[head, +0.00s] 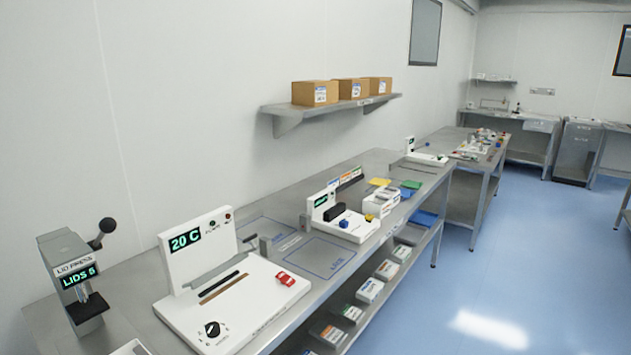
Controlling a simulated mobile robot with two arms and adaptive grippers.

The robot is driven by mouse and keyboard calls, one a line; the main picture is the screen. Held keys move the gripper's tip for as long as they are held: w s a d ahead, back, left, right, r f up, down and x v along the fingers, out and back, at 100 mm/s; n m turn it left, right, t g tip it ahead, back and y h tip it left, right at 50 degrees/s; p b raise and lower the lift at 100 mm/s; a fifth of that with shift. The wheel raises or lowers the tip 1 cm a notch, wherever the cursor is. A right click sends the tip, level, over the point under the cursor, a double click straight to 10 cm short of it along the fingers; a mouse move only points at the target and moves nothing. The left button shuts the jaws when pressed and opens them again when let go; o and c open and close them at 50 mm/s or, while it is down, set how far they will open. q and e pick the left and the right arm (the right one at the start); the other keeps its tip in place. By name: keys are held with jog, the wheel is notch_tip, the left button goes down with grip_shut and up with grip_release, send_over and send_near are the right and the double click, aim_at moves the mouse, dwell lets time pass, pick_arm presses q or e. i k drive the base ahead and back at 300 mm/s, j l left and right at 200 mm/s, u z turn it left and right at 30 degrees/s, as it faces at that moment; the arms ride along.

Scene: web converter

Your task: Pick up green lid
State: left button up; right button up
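A small flat green piece (411,185) lies on the long steel bench, toward its far end near the front edge. It is too small to tell for certain whether it is the green lid. Neither of my grippers shows in the head view.
The steel bench (135,290) runs along the wall. It carries a lid press (75,275), a white machine reading 20 C (225,300) and another white machine (343,224). Boxes (352,90) stand on a wall shelf. The blue floor (490,270) at right is clear.

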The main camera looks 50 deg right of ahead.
aim_at(408, 183)
jog(key=z, duration=2.25)
jog(key=u, duration=1.85)
jog(key=z, duration=1.85)
jog(key=i+l, duration=0.2)
jog(key=i, duration=0.3)
jog(key=i+l, duration=0.2)
jog(key=i, duration=0.25)
